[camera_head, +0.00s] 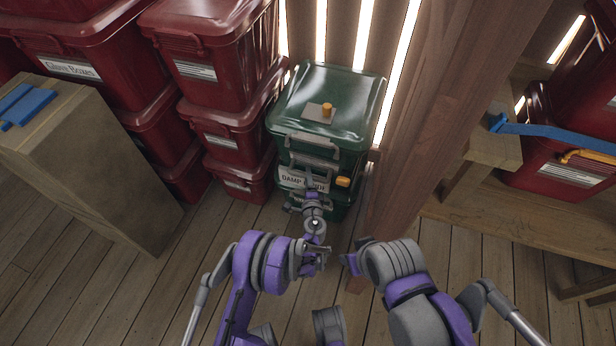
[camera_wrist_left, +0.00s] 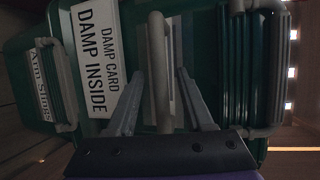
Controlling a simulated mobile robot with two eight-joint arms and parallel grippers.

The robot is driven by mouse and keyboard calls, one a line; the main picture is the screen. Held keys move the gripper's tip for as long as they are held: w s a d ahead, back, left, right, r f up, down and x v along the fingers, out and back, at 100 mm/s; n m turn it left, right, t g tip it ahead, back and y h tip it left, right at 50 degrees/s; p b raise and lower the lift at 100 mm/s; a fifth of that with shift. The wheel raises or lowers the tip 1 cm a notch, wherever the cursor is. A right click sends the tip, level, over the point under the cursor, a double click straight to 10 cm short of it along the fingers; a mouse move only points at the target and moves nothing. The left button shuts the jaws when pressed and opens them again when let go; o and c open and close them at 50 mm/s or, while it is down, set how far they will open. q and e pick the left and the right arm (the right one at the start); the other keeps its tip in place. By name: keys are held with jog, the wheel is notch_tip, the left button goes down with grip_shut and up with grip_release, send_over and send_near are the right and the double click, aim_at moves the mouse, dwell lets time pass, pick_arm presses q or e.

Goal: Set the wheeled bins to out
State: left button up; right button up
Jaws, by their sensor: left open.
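Green lidded bins (camera_head: 325,90) stand stacked against the slatted wall in the head view. The top lid carries a grey plate with an orange knob (camera_head: 326,110). A second orange piece (camera_head: 343,182) shows on the front. A white card (camera_wrist_left: 96,58) reading "DAMP CARD DAMP INSIDE" is on the green front in the left wrist view. My left gripper (camera_head: 310,182) is at that front. Its open fingers straddle a grey bar handle (camera_wrist_left: 157,60); I cannot tell whether they touch it. Wheels are not clearly visible. My right arm is folded, its gripper not clearly visible.
Stacked red bins (camera_head: 215,90) stand close on the left, beside a wooden block (camera_head: 85,150) with blue pieces on top. A wooden post (camera_head: 425,110) stands just right of the green bins. More red bins (camera_head: 570,145) sit on a wooden shelf (camera_head: 530,225). Foreground floor is open.

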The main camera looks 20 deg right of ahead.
pick_arm(q)
jog(key=shift+w, duration=0.3)
grip_shut()
jog(key=shift+d, duration=0.1)
dwell(1.2)
